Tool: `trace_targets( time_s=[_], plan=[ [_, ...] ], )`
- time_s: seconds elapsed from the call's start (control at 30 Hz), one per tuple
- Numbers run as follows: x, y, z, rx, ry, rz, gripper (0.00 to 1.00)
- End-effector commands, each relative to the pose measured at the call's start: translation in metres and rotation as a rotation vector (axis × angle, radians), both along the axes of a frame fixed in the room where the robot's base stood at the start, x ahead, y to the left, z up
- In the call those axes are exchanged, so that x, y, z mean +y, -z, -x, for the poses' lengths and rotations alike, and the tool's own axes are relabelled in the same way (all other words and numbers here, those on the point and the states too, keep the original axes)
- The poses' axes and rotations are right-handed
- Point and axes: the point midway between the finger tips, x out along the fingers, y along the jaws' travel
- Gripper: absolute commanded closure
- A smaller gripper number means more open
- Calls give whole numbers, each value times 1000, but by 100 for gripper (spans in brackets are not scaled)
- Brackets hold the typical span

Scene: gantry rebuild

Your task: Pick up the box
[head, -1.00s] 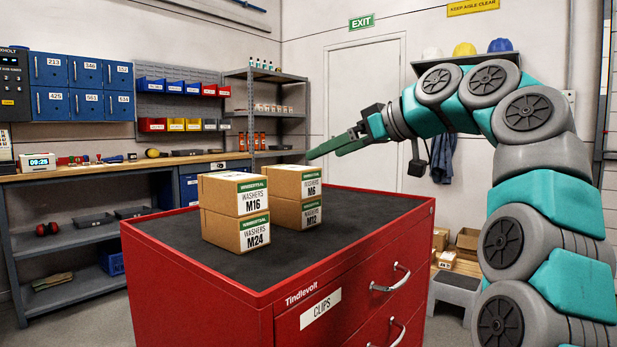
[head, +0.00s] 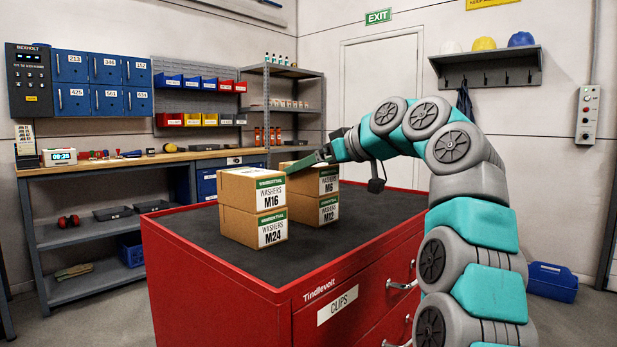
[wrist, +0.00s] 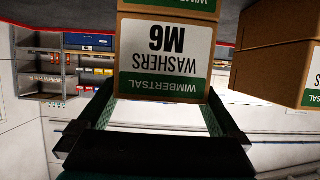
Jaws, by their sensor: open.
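Brown cardboard boxes with green-and-white labels stand in two stacks of two. The M16 box (head: 235,188) sits on the M24 box (head: 238,227). Behind and to the right, the M6 box (head: 328,181) sits on the M12 box (head: 328,210). My gripper (head: 303,164) is open at the M6 box's top, partly covering it. In the wrist view, which is upside down, the M6 label (wrist: 165,55) faces me and my open fingers (wrist: 160,95) lie either side of the box's top edge. I cannot tell whether they touch it.
The boxes stand on the dark top of a red drawer cabinet (head: 235,290). In the wrist view another box (wrist: 275,45) is close on the right. A workbench (head: 110,168) and a shelf rack (head: 285,110) stand behind. The cabinet top has free room around the stacks.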

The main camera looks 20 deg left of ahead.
Motion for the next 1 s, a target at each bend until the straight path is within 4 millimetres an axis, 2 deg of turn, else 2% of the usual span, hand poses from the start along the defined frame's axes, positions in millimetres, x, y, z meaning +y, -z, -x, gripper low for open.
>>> trace_targets(
  time_s=[0.27,1.0],
  plan=[
    [3,2,-2,1,0,0,2],
    [3,2,-2,1,2,-1,86]
  ],
)
